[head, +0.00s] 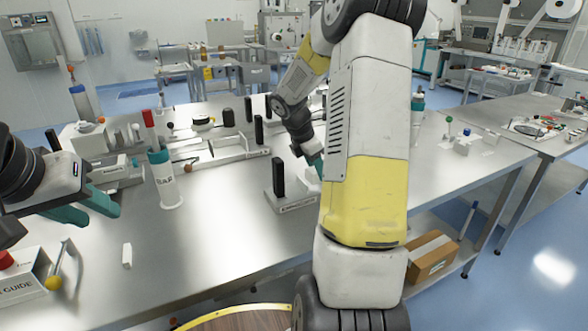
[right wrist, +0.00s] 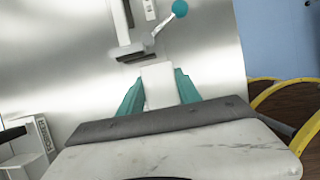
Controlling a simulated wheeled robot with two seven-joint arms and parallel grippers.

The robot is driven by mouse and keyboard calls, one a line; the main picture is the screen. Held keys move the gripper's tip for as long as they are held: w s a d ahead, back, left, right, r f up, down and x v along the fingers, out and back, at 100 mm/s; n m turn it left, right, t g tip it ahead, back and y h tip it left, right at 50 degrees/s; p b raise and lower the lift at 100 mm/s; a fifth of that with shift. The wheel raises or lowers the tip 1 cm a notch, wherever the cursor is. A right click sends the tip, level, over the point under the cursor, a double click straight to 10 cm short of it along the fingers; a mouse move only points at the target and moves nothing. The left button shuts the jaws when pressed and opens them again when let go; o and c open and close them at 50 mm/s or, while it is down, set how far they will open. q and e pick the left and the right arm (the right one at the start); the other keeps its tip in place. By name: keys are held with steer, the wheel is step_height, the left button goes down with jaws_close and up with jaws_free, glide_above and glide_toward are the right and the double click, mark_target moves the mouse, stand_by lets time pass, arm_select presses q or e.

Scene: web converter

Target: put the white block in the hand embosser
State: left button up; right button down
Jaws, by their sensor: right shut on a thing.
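The white block (right wrist: 158,86) is held between the teal fingers of my right gripper (right wrist: 160,92) in the right wrist view. In the head view my right arm hides most of this gripper (head: 316,165). A pale device with a lever and teal ball knob (right wrist: 125,25) stands just beyond the block in the right wrist view. It looks like the hand embosser, but its label is not readable. A gap seems to separate block and device. My left gripper (head: 92,208) is open and empty above the left part of the table.
A small white piece (head: 127,256) stands on the metal table (head: 225,240). A labelled base with a black post (head: 280,185) is left of my right arm. A white cylinder (head: 166,185) and several fixtures stand at the back left. The table's front middle is clear.

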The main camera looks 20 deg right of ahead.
mark_target(314, 174)
steer(key=w, duration=0.3)
steer(key=shift+w+d+f, duration=0.15)
steer(key=shift+d, duration=0.2)
steer(key=shift+f, duration=1.75)
steer(key=shift+f, duration=0.15)
steer(key=c, duration=0.8)
jaws_free()
steer(key=shift+c, duration=0.2)
